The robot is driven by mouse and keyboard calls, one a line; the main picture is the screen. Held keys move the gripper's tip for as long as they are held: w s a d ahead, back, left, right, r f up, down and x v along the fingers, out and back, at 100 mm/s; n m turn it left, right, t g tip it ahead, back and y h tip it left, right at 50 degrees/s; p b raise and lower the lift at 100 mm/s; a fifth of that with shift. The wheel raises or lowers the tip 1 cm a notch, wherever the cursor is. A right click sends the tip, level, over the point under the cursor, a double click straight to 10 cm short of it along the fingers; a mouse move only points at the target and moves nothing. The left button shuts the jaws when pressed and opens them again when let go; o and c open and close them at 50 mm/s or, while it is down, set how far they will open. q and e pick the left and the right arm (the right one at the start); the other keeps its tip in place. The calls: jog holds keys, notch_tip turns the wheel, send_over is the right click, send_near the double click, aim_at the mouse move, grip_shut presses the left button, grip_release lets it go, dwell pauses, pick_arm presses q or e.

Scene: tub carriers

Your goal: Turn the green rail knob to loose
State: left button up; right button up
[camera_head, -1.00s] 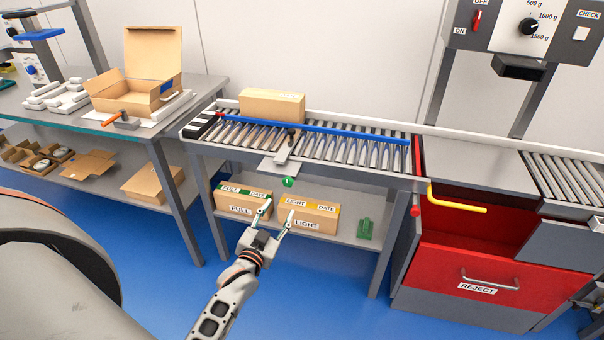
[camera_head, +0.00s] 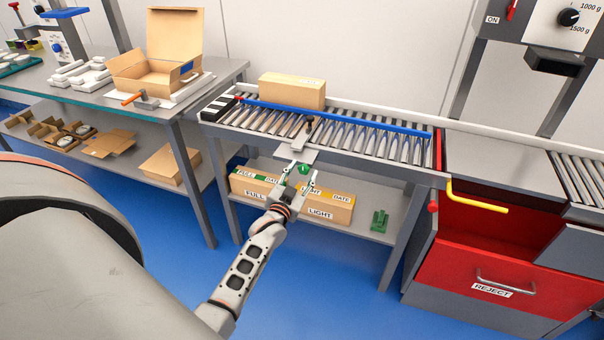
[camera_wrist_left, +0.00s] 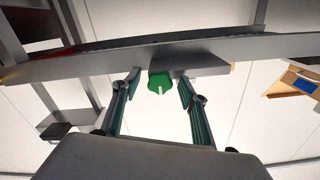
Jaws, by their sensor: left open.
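The green rail knob (camera_head: 304,169) sits at the front edge of the roller conveyor, below a small grey plate (camera_head: 296,154). In the left wrist view the green knob (camera_wrist_left: 160,82) has a pale mark on it and lies between the fingertips, with a gap on each side. My left gripper (camera_head: 300,178) is open around or just in front of the knob; its fingers also show in the left wrist view (camera_wrist_left: 158,85). I cannot tell how deep the knob is between the fingers. The blue rail (camera_head: 340,120) runs along the rollers. My right gripper is not in view.
A cardboard box (camera_head: 292,90) rests on the conveyor behind the blue rail. Boxes labelled FULL (camera_head: 256,196) and LIGHT (camera_head: 322,213) stand on the lower shelf, beside a green block (camera_head: 380,220). A yellow bar (camera_head: 478,202) juts out by the red reject bin (camera_head: 470,268).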

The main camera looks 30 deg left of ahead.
pick_arm(q)
jog(key=c, duration=0.9)
jog(key=shift+c, duration=1)
